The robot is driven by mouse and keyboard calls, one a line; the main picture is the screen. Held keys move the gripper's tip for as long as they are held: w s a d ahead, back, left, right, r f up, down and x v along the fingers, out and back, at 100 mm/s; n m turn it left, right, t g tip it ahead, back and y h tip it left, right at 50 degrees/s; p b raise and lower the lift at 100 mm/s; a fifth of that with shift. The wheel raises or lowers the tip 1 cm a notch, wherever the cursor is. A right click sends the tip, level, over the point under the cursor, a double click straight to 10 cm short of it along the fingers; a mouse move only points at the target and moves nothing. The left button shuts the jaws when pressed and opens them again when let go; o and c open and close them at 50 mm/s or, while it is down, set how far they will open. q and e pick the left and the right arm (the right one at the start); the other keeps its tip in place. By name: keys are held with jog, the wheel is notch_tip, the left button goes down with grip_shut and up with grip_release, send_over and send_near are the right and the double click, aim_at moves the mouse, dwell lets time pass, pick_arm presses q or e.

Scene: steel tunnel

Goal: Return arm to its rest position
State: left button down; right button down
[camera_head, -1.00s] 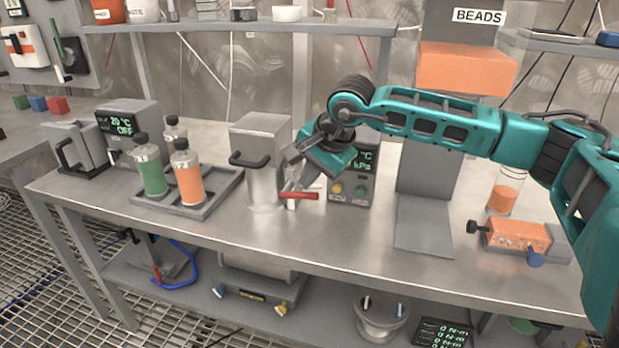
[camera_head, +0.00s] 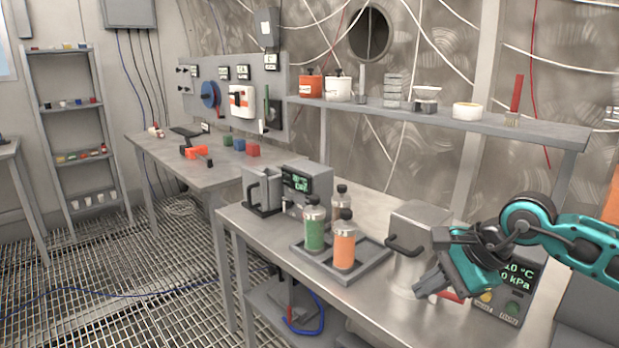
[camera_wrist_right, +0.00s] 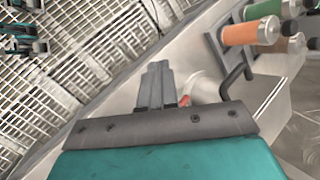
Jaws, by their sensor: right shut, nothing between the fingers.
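My right arm (camera_head: 585,240) is teal and comes in from the right edge in the head view. Its gripper (camera_head: 424,285) points down and left over the steel bench, in front of the metal canister with a black handle (camera_head: 415,240). In the right wrist view the two grey fingers (camera_wrist_right: 157,85) lie together, shut, with nothing between them. My left gripper is not in view.
A display box (camera_head: 507,288) stands right behind the wrist. A tray (camera_head: 312,252) with green, orange and other bottles is left of the canister. A shelf (camera_head: 545,131) runs above the bench. A second bench (camera_head: 170,152) stands at the left; the grated floor (camera_head: 120,270) is open.

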jog(key=s+a+m+y, duration=0.3)
jog(key=a+m+y, duration=0.3)
jog(key=a, duration=0.3)
jog(key=s+a+m+y, duration=0.4)
jog(key=a+m+y, duration=0.2)
jog(key=a, duration=0.3)
jog(key=d+f+m+t+h+p, duration=0.1)
jog(key=d+f+m+t+h, duration=0.4)
jog(key=m, duration=0.9)
jog(key=d+f+m+t+h+p, duration=0.1)
jog(key=d+f+m+t+h, duration=0.15)
jog(key=m+t, duration=0.8)
jog(key=s+d+f+m+g+h, duration=0.3)
jog(key=s+f+m, duration=0.3)
jog(key=f+m, duration=0.2)
jog(key=s+d+f+m+g+h, duration=0.4)
jog(key=s+f+m+g+h, duration=0.1)
jog(key=f+m, duration=0.4)
jog(key=shift+s+m+g, duration=0.45)
jog(key=shift+s+m, duration=0.3)
